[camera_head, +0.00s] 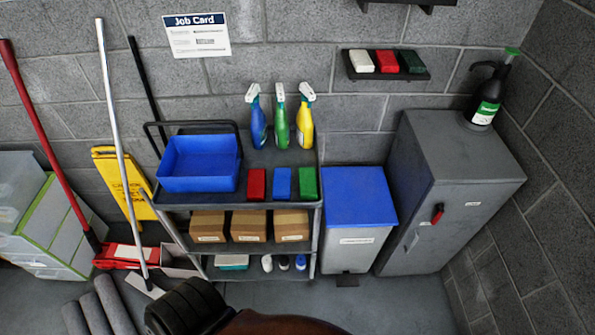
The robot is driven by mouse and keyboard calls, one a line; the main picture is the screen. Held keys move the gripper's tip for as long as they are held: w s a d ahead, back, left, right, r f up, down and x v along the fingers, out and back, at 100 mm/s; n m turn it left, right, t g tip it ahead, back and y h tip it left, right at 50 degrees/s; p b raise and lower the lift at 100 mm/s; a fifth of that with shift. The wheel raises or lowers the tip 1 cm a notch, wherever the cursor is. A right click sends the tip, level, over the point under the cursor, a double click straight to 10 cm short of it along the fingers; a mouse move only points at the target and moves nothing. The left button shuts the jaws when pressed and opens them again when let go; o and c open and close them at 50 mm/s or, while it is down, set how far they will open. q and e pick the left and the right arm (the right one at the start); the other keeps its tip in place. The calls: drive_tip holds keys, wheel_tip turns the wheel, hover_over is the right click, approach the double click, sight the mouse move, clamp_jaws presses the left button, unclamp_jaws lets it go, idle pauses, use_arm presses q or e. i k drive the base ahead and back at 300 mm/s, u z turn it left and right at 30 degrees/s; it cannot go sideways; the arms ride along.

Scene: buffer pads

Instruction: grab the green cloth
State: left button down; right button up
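A green cloth (306,183), folded into a flat rectangle, lies at the right end of the cart's top tray. A blue cloth (281,183) lies just to its left, and a red cloth (256,184) is left of that. Nothing covers the green cloth. Neither of my grippers is in view.
The cart (290,158) also carries a blue bin (200,163) and three spray bottles (281,117) behind the cloths. A blue-lidded bin (359,197) and a grey cabinet (455,170) stand to the right. A wall shelf (388,76) holds white, red and dark green pads.

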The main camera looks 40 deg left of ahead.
sight(307, 176)
drive_tip(key=u, duration=0.75)
drive_tip(key=i, duration=0.75)
drive_tip(key=u, duration=1.1)
drive_tip(key=i, duration=0.25)
drive_tip(key=u, duration=0.25)
